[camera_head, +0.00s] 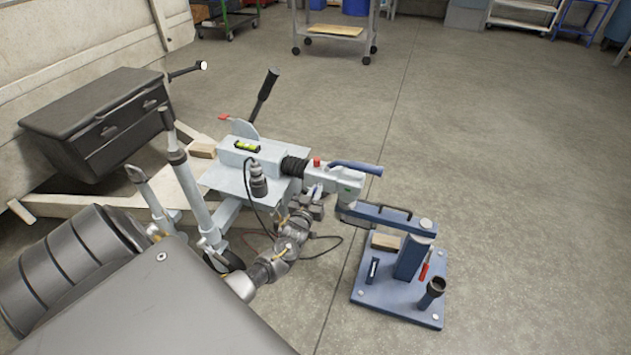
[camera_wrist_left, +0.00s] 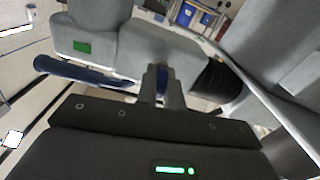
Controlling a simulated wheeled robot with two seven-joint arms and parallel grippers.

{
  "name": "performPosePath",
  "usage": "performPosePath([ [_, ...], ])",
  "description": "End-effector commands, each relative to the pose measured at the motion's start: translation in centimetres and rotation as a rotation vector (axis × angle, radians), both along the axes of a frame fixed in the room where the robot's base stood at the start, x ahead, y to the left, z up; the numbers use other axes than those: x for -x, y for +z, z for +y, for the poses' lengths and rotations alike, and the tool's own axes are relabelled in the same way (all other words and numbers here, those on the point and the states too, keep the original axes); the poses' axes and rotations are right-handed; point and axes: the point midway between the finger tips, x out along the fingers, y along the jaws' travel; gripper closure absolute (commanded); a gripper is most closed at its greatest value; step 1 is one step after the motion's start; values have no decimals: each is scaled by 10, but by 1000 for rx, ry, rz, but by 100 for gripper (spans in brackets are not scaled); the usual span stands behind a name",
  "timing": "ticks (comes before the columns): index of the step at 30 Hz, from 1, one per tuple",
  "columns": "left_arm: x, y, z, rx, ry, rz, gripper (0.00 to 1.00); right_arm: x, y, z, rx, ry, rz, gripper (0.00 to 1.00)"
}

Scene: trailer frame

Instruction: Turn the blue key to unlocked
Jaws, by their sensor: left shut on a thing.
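The blue key (camera_wrist_left: 162,82) shows as a narrow blue strip between my left gripper's fingers in the left wrist view. It sits against the grey hitch coupling (camera_wrist_left: 150,48); its lock marking is not visible. In the head view the hitch coupling (camera_head: 335,179) extends right from the trailer frame, and the key is hidden there. My left gripper (camera_head: 312,196) is below and beside the coupling. It is shut on the key, as the left wrist view shows (camera_wrist_left: 160,84). My right gripper is not in view.
A blue handle (camera_head: 356,167) lies on top of the coupling and a black bellows (camera_head: 294,166) is behind it. A blue stand (camera_head: 410,258) with a screwdriver (camera_head: 424,268) stands to the right. A black toolbox (camera_head: 95,115) is at left.

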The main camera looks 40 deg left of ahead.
Motion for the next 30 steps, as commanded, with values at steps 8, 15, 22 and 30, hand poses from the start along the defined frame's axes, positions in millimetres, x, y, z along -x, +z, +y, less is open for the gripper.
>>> performPosePath([
  [8, 0, -1, 0, -106, -1, 39, 100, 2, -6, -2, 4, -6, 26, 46],
  [15, 0, -1, 0, -137, -1, 50, 100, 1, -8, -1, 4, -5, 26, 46],
  [22, 0, -1, 0, -139, -1, 51, 100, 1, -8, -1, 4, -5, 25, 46],
  [30, 0, -1, 0, -139, -1, 51, 74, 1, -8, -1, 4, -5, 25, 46],
])
